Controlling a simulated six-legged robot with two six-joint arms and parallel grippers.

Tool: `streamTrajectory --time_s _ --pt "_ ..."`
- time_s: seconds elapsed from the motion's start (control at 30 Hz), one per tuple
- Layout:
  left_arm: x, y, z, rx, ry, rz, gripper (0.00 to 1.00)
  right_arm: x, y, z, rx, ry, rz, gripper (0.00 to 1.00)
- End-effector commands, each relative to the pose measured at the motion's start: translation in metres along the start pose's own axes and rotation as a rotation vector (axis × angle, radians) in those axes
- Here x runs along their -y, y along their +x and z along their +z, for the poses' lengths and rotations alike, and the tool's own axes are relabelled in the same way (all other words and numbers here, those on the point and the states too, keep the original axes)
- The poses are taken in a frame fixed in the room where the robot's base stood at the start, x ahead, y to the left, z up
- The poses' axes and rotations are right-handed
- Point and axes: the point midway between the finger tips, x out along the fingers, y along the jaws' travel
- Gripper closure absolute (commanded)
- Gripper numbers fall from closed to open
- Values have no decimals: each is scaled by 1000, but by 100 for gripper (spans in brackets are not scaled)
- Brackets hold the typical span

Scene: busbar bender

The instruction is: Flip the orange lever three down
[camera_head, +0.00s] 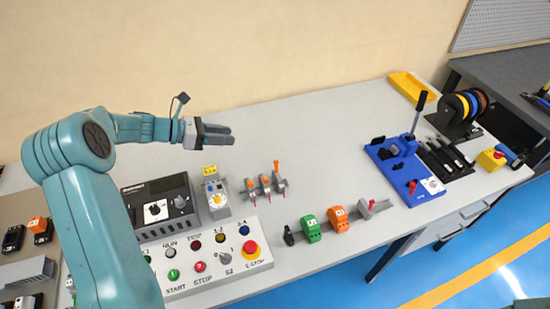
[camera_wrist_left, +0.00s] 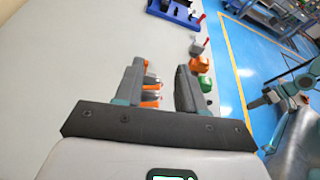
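A row of three small grey units with orange levers (camera_head: 265,184) stands on the grey table behind the button panel. The rightmost lever (camera_head: 277,166) reaches higher in the picture than the other two. I cannot read any numbers on them. My left gripper (camera_head: 230,135) is above and behind the row in the head view, apart from it. In the left wrist view my left gripper (camera_wrist_left: 160,64) has its two fingers spread with nothing held. The orange levers (camera_wrist_left: 150,95) show between the fingers there, partly hidden by the left finger. My right gripper is in neither view.
A button panel (camera_head: 213,262) with a red stop button lies in front. Green (camera_head: 311,229) and orange (camera_head: 338,219) blocks stand to the right. The table behind the levers is clear.

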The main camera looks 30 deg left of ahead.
Motion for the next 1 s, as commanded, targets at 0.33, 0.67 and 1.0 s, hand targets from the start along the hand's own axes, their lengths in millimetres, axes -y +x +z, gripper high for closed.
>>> streamTrajectory --time_s 0.33,0.67,1.0 --pt "-6 20 -49 0 1 0 61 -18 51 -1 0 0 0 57" --pt "-16 39 -92 0 0 0 61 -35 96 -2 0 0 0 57" --pt "-16 81 -89 0 -1 -6 61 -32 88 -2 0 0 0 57"
